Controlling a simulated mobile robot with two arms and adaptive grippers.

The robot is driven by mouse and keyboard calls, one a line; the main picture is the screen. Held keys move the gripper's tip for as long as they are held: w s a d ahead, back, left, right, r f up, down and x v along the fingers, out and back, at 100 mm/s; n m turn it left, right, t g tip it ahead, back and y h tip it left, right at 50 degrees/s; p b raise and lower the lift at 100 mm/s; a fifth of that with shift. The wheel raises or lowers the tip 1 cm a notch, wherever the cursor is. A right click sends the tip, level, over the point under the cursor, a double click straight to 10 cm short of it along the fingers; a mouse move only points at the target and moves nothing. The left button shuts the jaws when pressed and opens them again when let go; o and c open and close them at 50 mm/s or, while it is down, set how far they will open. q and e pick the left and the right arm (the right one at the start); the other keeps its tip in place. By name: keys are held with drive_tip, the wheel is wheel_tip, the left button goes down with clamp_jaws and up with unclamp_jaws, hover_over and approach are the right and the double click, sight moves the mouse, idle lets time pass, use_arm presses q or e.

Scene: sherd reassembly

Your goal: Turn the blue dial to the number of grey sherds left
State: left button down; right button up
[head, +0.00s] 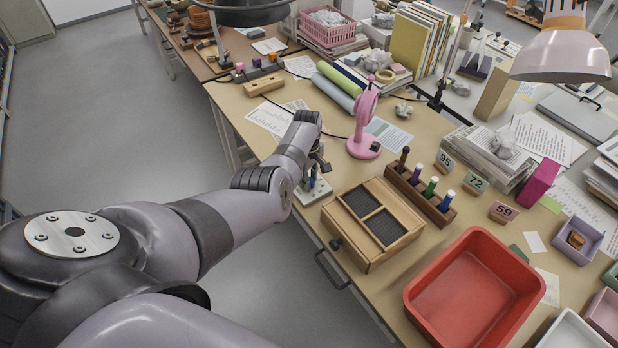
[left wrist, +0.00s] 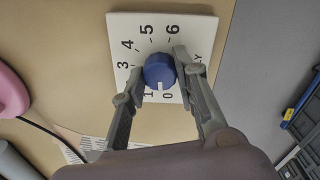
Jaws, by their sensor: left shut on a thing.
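The blue dial (left wrist: 159,68) sits on a white plate (left wrist: 125,30) with numbers 0 to 6 around it. In the left wrist view the two fingers of my left gripper (left wrist: 159,76) are shut on the dial, one on each side. A white mark on the dial's lower side points close to 0, between 0 and 1. In the head view the plate (head: 313,193) lies at the table's near edge, partly hidden by my left gripper (head: 316,176). I cannot pick out any grey sherds for certain. My right gripper is in neither view.
A wooden box with two dark compartments (head: 373,224) stands right of the plate. A pink lamp-like stand (head: 364,146) is behind it. A rack with coloured-topped tools (head: 419,195), number cards and an empty red tray (head: 474,290) stand further right.

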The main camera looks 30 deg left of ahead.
use_arm(q)
drive_tip(key=m, duration=1.2)
drive_tip(key=shift+m, duration=0.4)
drive_tip(key=m, duration=0.6)
drive_tip(key=shift+g+b, duration=0.3)
drive_tip(key=shift+b, duration=0.1)
drive_tip(key=m, duration=0.3)
drive_tip(key=shift+m, duration=0.4)
drive_tip(key=shift+w+m+b, duration=0.1)
drive_tip(key=shift+m+b, duration=0.3)
drive_tip(key=shift+m, duration=1.3)
drive_tip(key=c, duration=1.2)
unclamp_jaws()
drive_tip(key=shift+c, duration=0.2)
